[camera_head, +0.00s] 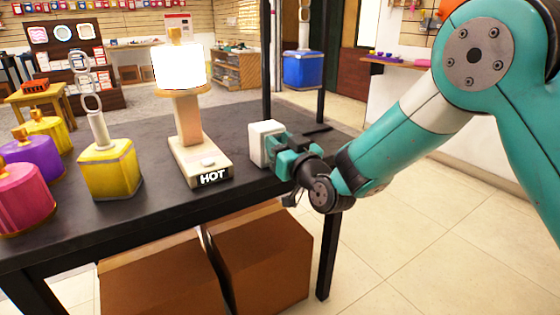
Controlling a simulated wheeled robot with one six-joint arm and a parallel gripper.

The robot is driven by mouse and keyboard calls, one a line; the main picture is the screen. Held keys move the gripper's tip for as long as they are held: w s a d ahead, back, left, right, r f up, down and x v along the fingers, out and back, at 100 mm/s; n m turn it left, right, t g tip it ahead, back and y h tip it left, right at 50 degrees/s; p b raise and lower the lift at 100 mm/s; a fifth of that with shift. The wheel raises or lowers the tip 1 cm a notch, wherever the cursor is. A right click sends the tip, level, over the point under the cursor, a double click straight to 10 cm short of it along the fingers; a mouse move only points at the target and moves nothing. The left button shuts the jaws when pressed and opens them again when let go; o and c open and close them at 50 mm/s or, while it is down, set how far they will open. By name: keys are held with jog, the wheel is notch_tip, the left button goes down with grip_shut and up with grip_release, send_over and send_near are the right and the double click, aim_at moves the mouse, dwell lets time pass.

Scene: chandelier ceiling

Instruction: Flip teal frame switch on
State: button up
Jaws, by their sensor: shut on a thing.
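My gripper (285,157) is at the right end of the dark table, against a white block (262,142). It is shut on what looks like this block, but the wrist and the teal parts hide where the fingers make contact. I cannot make out a separate teal-framed switch or its position. A pale stand (188,120) with a glowing white lamp and a "HOT" label stands left of the white block. A small white button (208,162) is on its base, apart from my gripper.
Black posts (267,60) rise near a blue weight (306,70) behind my gripper. Cardboard boxes (262,260) are below. Floor at the right is clear.

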jog(key=shift+d+f+t+y+b, duration=0.1)
jog(key=shift+f+t+y+b, duration=0.4)
jog(key=shift+b, duration=2.35)
jog(key=shift+s+r+t+b, duration=0.1)
jog(key=shift+r+t+b, duration=0.2)
jog(key=shift+b, duration=0.65)
jog(key=o, duration=0.9)
jog(key=b+v, duration=1.4)
jog(key=v, duration=0.3)
jog(key=shift+s+d+f, duration=0.1)
jog(key=shift+d+f, duration=0.05)
